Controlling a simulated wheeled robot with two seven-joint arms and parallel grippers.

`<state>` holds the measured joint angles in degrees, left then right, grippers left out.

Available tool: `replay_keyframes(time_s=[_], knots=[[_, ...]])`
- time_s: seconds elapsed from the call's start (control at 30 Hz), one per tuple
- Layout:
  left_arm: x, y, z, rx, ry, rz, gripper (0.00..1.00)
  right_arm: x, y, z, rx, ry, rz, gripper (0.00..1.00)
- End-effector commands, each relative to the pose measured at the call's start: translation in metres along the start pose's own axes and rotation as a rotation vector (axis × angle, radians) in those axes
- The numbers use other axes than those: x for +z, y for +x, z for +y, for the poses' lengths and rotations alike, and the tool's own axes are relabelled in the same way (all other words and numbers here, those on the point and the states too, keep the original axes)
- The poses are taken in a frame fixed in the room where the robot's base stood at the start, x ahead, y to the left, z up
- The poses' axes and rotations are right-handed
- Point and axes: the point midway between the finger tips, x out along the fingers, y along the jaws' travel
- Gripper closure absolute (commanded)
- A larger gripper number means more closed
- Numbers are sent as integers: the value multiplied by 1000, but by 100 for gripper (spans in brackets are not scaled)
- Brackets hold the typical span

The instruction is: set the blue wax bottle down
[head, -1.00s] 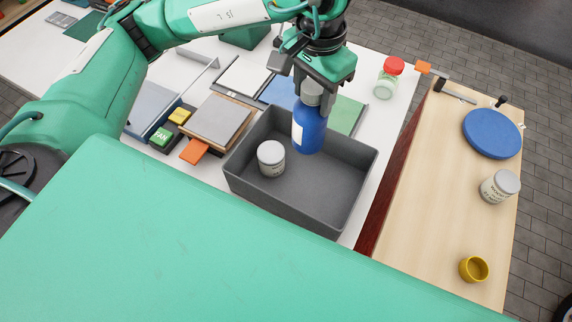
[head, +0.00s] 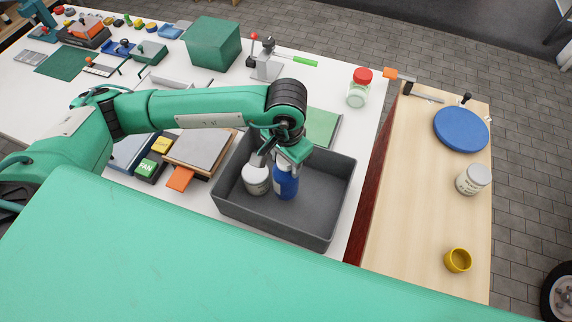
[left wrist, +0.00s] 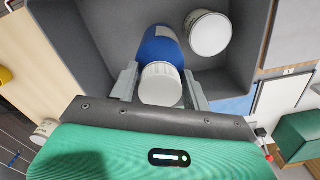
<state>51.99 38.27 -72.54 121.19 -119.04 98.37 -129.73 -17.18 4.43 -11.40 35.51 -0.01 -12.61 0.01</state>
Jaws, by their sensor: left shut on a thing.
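The blue wax bottle (head: 286,184) is down inside the grey bin (head: 324,207), upright or nearly so, just right of a white jar (head: 256,180). My left gripper (head: 277,160) is shut on the bottle's white cap from above. In the left wrist view, the two fingers (left wrist: 160,87) sit on either side of the cap, with the blue body (left wrist: 161,45) beyond it and the jar (left wrist: 209,34) close beside. I cannot tell whether the bottle's base touches the bin floor. My right gripper is not in view.
The right part of the bin is empty. A red-lidded jar (head: 359,88) stands behind it. On the wooden board at right are a blue disc (head: 461,129), a white jar (head: 473,180) and a yellow cup (head: 457,260). FAN button blocks (head: 148,167) lie left of the bin.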

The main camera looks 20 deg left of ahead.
Motion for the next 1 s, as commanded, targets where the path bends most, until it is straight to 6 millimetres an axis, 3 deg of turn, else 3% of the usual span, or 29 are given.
replay_keyframes(time_s=[0.33, 0.7, 0.73, 0.83, 1.0], knots=[[0, 37, 0, 0, 0, -1, 100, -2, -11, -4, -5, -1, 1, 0], [0, 42, 0, 0, 1, 1, 100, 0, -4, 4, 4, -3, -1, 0], [0, 41, 0, 0, 0, 0, 46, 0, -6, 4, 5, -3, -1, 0], [0, 40, 0, 0, 0, 0, 30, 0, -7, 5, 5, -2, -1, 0], [0, 40, 0, 0, 0, 0, 30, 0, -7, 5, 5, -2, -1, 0]])
